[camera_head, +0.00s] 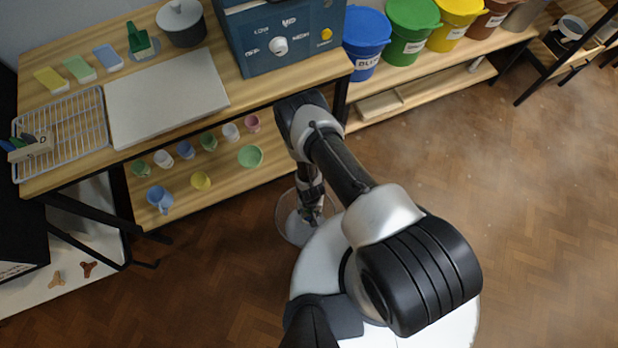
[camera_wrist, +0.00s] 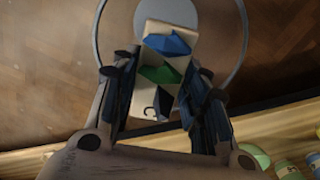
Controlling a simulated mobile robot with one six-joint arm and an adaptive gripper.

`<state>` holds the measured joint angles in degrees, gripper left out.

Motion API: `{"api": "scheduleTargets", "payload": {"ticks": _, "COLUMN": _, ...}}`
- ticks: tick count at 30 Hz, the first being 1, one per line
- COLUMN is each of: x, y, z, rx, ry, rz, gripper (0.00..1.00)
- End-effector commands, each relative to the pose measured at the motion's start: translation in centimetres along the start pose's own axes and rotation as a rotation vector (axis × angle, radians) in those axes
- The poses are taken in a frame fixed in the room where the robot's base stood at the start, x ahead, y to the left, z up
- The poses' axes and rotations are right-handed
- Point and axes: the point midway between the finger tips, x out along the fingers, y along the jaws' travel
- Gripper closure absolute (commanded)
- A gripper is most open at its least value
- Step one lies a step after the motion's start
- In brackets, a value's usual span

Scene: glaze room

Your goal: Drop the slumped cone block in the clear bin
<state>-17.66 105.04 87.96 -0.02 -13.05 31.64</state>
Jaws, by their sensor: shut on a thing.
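The slumped cone block (camera_wrist: 146,102) is pale, with blue and green cones leaning over it and a dark letter near one end. My gripper (camera_wrist: 165,82) is shut on it, with a finger on each side. The clear bin (camera_wrist: 240,62) is a see-through round bin on the floor; its rim rings the block in the wrist view, with a grey disc at its bottom. In the head view, my gripper (camera_head: 312,214) points down over the clear bin (camera_head: 278,222), whose right part my body hides. The block is hard to make out there.
Another cone block (camera_head: 28,152) sits on the wire rack (camera_head: 88,137) on the worktable. Cups and bowls line the shelf beneath, close to the bin. Lidded buckets (camera_head: 411,27) stand at the back. The wooden floor (camera_head: 510,200) at right is clear.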

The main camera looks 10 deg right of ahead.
Motion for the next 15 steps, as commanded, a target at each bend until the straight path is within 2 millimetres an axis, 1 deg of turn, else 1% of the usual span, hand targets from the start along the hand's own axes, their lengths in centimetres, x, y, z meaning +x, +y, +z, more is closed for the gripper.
{"api": "scheduleTargets", "payload": {"ticks": 1, "x": 1.1, "y": 0.0, "z": 0.0, "rx": 0.000, "ry": 0.000, "rz": 0.000, "gripper": 0.85}}
{"api": "scheduleTargets", "payload": {"ticks": 6, "x": 3.0, "y": 0.0, "z": 0.0, "rx": 0.000, "ry": -0.001, "rz": 0.000, "gripper": 0.85}}
{"api": "scheduleTargets", "payload": {"ticks": 9, "x": 3.5, "y": 0.0, "z": 0.0, "rx": 0.000, "ry": -0.001, "rz": 0.001, "gripper": 0.85}}
{"api": "scheduleTargets", "payload": {"ticks": 15, "x": 3.5, "y": 0.0, "z": 0.0, "rx": 0.000, "ry": -0.001, "rz": 0.001, "gripper": 0.85}}
